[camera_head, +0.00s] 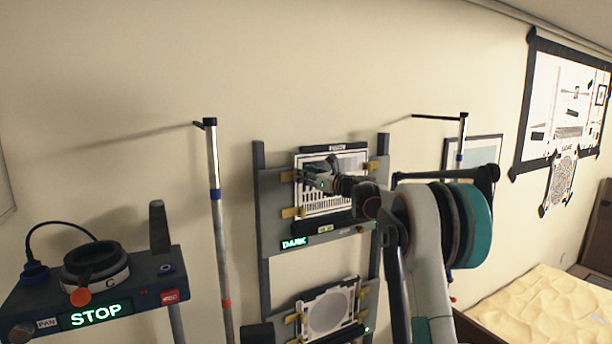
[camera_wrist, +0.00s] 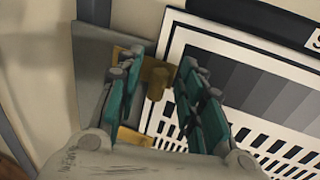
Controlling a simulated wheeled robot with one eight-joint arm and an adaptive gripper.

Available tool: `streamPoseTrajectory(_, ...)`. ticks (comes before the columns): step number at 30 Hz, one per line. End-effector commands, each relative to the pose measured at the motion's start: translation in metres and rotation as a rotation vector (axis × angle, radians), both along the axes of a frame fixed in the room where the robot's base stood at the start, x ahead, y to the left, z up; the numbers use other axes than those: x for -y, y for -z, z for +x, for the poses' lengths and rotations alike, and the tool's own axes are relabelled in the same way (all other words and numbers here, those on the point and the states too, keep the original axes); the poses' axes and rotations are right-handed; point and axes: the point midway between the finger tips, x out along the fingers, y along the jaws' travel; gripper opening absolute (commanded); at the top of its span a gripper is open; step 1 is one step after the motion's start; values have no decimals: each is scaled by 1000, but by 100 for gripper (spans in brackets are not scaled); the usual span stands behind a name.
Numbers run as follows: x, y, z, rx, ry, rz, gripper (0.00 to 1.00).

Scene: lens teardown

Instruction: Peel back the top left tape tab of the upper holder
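The upper holder (camera_head: 273,228) is a grey board on a dark upright rack, carrying a black-and-white striped chart (camera_head: 326,203). The top left tape tab (camera_head: 287,177) is a small yellow-ochre strip at the chart's upper left edge. In the wrist view the tab (camera_wrist: 156,77) has a raised part standing between my fingers. My gripper (camera_head: 306,174) is at the chart's upper left, beside the tab. In the wrist view my gripper (camera_wrist: 162,62) has its teal fingers apart, one on each side of the tab. I cannot tell whether either finger touches it.
Other yellow tabs sit at the lower left (camera_head: 292,212) and upper right (camera_head: 373,166). A lit DARK sign (camera_head: 294,243) is below the chart. A lower holder (camera_head: 328,312) has a round disc. A pole (camera_head: 217,215) and a STOP box (camera_head: 98,313) stand left.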

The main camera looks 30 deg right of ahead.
Motion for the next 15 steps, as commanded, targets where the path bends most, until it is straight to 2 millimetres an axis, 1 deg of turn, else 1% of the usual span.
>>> streamPoseTrajectory(2,0,0,0,0,0,0,35)
streamPoseTrajectory(3,0,0,0,0,0,0,33)
streamPoseTrajectory(5,0,0,0,0,0,0,19)
streamPoseTrajectory(6,0,0,0,0,0,0,10)
streamPoseTrajectory(7,0,0,0,0,0,0,4)
streamPoseTrajectory(8,0,0,0,0,0,0,0)
streamPoseTrajectory(15,0,0,-1,0,3,0,0)
